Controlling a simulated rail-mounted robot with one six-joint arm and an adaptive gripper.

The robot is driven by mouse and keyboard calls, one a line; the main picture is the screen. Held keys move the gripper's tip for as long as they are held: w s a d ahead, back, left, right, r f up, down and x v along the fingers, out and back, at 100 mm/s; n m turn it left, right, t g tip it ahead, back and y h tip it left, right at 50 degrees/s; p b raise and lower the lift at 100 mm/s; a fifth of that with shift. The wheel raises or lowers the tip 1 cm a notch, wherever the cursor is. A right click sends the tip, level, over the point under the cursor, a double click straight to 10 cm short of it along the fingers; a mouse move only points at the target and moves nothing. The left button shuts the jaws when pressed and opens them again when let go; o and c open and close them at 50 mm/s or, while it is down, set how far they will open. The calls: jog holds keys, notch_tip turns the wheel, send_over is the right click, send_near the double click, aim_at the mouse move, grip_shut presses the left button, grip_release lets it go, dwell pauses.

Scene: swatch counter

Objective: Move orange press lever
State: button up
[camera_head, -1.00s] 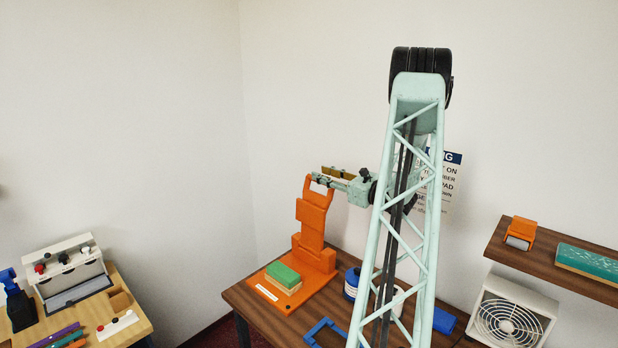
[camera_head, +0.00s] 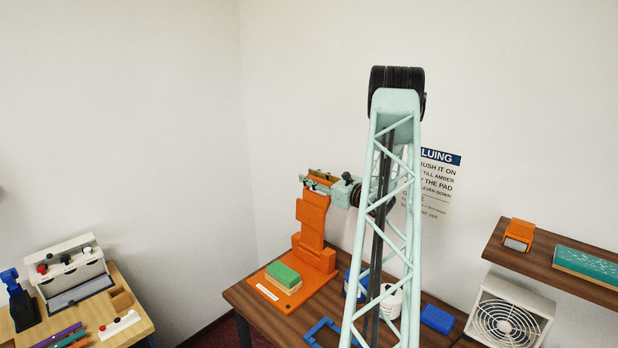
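The orange press (camera_head: 298,289) stands on the left part of the brown table. Its orange lever (camera_head: 311,218) rises upright at the back of the press, and a green pad (camera_head: 283,273) lies on a tan block on the base. My gripper (camera_head: 319,180) is at the top of the lever, coming in from the right. Its two fingers look apart, one nearer and one farther, with the orange lever top showing between them. Contact with the lever cannot be made out at this size.
On the brown table (camera_head: 257,307) are a blue frame (camera_head: 322,329), a white container (camera_head: 391,301) and a blue block (camera_head: 437,319). My arm partly hides a blue container. A shelf (camera_head: 560,266) is at right above a white fan (camera_head: 508,318). A lighter desk stands at left.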

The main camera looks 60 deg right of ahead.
jog(key=shift+w, duration=0.2)
jog(key=shift+c, duration=0.3)
jog(key=shift+r, duration=0.1)
grip_shut()
jog(key=shift+a, duration=0.1)
jog(key=shift+a+b, duration=0.35)
jog(key=shift+b, duration=0.15)
